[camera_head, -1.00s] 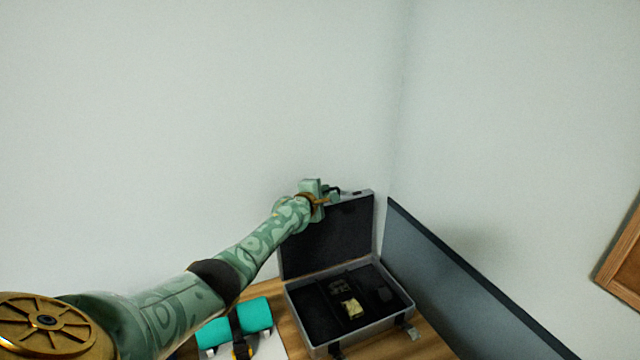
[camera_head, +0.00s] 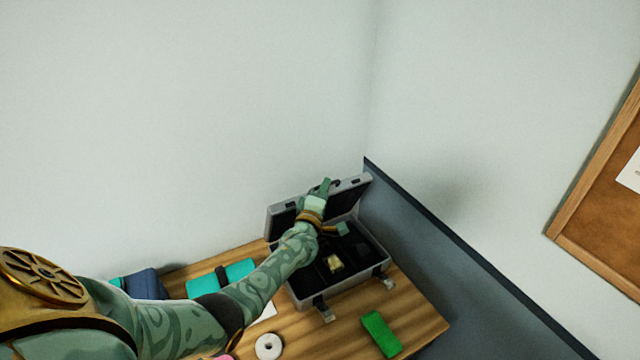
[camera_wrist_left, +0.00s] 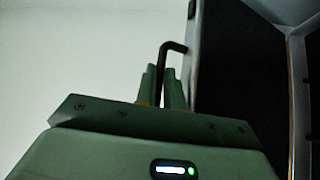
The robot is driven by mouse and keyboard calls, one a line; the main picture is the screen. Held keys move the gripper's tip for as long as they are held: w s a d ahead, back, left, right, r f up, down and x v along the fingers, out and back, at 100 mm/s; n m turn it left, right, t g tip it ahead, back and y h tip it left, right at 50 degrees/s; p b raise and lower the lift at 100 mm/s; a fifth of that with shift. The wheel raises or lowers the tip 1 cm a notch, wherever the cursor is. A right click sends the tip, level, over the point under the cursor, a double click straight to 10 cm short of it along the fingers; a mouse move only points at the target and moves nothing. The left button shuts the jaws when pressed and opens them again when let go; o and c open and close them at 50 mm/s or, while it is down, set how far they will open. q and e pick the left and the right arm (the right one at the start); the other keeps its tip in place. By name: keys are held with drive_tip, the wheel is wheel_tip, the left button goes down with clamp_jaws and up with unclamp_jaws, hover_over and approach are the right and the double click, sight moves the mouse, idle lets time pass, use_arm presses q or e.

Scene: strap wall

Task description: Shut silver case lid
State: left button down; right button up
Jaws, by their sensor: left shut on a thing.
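The silver case (camera_head: 352,290) stands on the wooden table near the corner, with a dark-lined interior and a small yellowish item (camera_head: 333,264) inside. My left gripper (camera_head: 328,186) is at the lid's top edge. In the left wrist view, the left gripper's fingers (camera_wrist_left: 164,88) are closed around the black handle (camera_wrist_left: 174,46), beside the dark lid lining (camera_wrist_left: 238,75). My left forearm hides part of the lid and base. My right gripper is not in view.
A teal roll (camera_head: 235,272) with a dark strap lies left of the case. A green block (camera_head: 381,334) and a white ring (camera_head: 268,346) lie in front. Two latches (camera_head: 326,312) hang at the case's front. A dark panel (camera_head: 430,250) borders the table's right side.

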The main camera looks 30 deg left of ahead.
use_arm(q)
drive_tip(key=shift+d, duration=0.15)
drive_tip(key=c, duration=1.8)
unclamp_jaws()
drive_tip(key=shift+f, duration=0.1)
drive_tip(key=p+v, duration=0.1)
drive_tip(key=v, duration=1.5)
drive_tip(key=shift+s, duration=0.15)
drive_tip(key=shift+c, duration=0.2)
